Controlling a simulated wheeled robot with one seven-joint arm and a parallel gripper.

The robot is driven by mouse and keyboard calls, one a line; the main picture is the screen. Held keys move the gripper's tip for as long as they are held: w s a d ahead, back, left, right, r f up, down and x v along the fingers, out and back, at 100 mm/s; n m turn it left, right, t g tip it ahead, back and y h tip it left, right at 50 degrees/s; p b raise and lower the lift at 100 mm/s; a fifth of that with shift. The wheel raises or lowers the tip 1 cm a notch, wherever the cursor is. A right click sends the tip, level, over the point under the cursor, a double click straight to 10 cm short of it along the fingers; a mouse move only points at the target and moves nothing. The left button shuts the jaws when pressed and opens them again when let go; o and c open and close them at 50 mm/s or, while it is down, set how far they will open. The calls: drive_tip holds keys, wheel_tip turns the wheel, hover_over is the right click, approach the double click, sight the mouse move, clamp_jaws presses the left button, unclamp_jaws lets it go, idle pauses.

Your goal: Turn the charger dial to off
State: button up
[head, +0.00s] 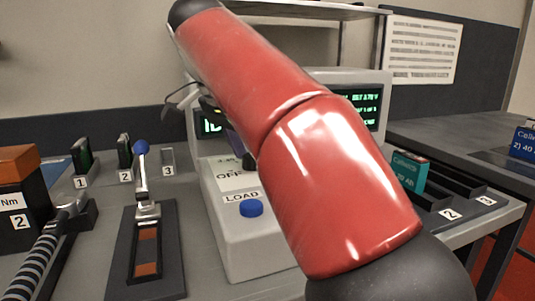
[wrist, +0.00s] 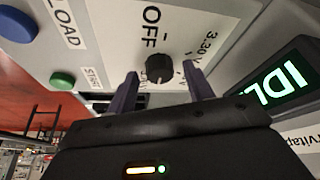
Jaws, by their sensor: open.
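The charger (head: 238,248) is a light grey console in the middle of the head view, partly hidden by my red arm. I cannot tell clearly where the dial points. My gripper (wrist: 160,72) is open, with one dark purple finger on each side of the dial. Gaps show between the fingers and the knob.
A blue LOAD button (head: 251,208) and a green START button (wrist: 62,80) are on the same panel. The display (wrist: 282,82) is lit green. A blue-knobbed lever (head: 142,170) and a wrench (head: 48,245) lie left. A teal battery (head: 411,172) stands right.

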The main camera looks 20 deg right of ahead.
drive_tip(key=c, duration=1)
